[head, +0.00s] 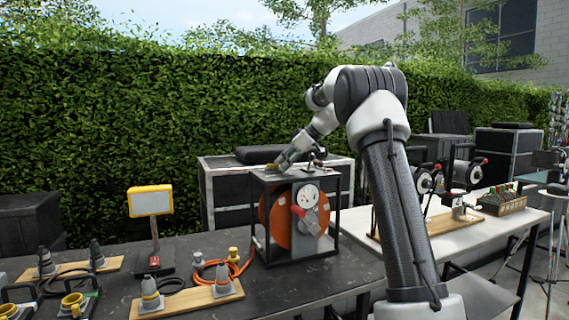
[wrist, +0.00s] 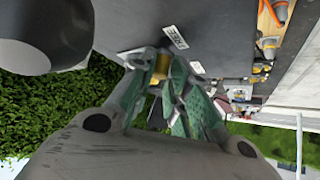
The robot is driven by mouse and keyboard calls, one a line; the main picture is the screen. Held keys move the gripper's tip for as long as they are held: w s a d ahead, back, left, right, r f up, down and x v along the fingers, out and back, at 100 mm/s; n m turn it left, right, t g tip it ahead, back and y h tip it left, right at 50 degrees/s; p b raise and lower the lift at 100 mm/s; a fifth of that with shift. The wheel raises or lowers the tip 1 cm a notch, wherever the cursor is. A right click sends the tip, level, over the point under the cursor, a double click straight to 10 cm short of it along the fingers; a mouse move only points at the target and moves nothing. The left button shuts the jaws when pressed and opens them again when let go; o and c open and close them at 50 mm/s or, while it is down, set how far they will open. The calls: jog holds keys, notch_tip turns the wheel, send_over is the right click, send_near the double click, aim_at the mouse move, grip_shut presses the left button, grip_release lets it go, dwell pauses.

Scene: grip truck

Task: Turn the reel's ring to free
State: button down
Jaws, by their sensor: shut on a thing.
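The reel (head: 272,218) is an orange drum inside a black box frame, with a white dial and a red handle on its front. My gripper (head: 285,161) is at the top plate of this frame, pointing down and to the left. In the wrist view, my green-padded fingers (wrist: 160,72) are shut on a small brass-coloured piece (wrist: 161,64), which looks like the ring. A white label reading FREE (wrist: 177,37) lies on the dark plate close by. A second white label (wrist: 197,68) is partly in view; its text is unclear. The fingers hide much of the ring.
A white table (head: 468,225) with other devices stands at the right. Black cases (head: 216,190) and a hedge are behind.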

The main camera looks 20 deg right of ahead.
jog(key=shift+d, duration=0.1)
jog(key=c, duration=1.4)
grip_release()
jog(key=shift+d, duration=0.1)
jog(key=v, duration=1.2)
jog(key=shift+s, duration=0.1)
